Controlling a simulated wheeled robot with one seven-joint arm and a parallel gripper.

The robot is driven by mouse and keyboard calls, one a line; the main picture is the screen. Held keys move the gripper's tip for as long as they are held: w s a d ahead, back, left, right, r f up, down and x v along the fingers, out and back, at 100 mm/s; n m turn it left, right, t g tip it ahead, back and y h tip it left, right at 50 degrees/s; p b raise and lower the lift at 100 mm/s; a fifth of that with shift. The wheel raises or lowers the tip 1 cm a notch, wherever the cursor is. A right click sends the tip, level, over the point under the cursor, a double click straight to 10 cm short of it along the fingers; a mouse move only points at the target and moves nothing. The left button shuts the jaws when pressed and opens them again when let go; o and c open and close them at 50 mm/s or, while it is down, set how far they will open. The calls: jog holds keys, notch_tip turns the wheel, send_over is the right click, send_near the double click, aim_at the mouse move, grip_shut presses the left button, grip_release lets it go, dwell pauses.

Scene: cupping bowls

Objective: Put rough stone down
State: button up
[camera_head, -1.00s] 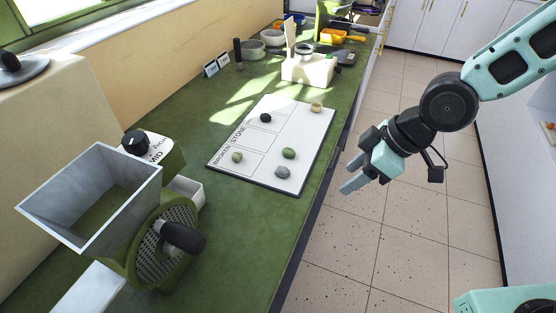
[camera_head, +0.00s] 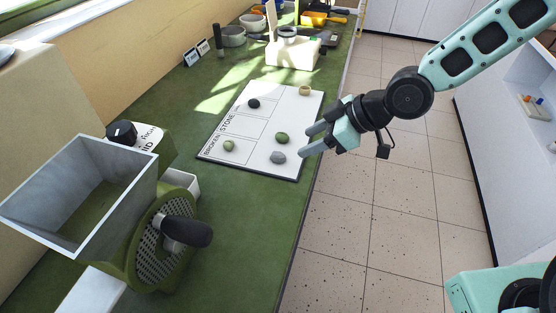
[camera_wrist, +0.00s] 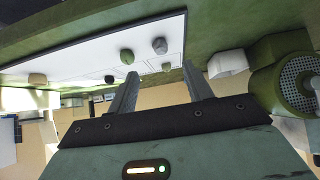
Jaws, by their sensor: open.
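Several stones lie on a white board (camera_head: 263,124) marked with boxes and lettering that reads "STONE". A grey stone (camera_head: 278,158) and a dark green stone (camera_head: 282,138) lie on its right side. An olive stone (camera_head: 229,146) and a black stone (camera_head: 253,103) lie in the boxes at left, and a tan stone (camera_head: 305,90) is at the far right corner. I cannot tell which is the rough stone. My gripper (camera_head: 305,141) is open and empty, just right of the board's edge. In the wrist view the grey stone (camera_wrist: 160,46) and green stone (camera_wrist: 127,56) show beyond the open fingers.
A green machine with a grey hopper (camera_head: 82,195) and black-handled wheel (camera_head: 165,240) stands at the near left of the green counter (camera_head: 235,215). A white block-like device (camera_head: 292,53), bowls (camera_head: 233,36) and a yellow scoop (camera_head: 322,19) are farther back. Open floor lies right of the counter.

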aim_at(283, 155)
jog(key=x, duration=0.3)
jog(key=shift+a+f, duration=0.1)
jog(key=shift+x, duration=2.6)
jog(key=shift+f, duration=0.15)
jog(key=c, duration=1.1)
grip_shut()
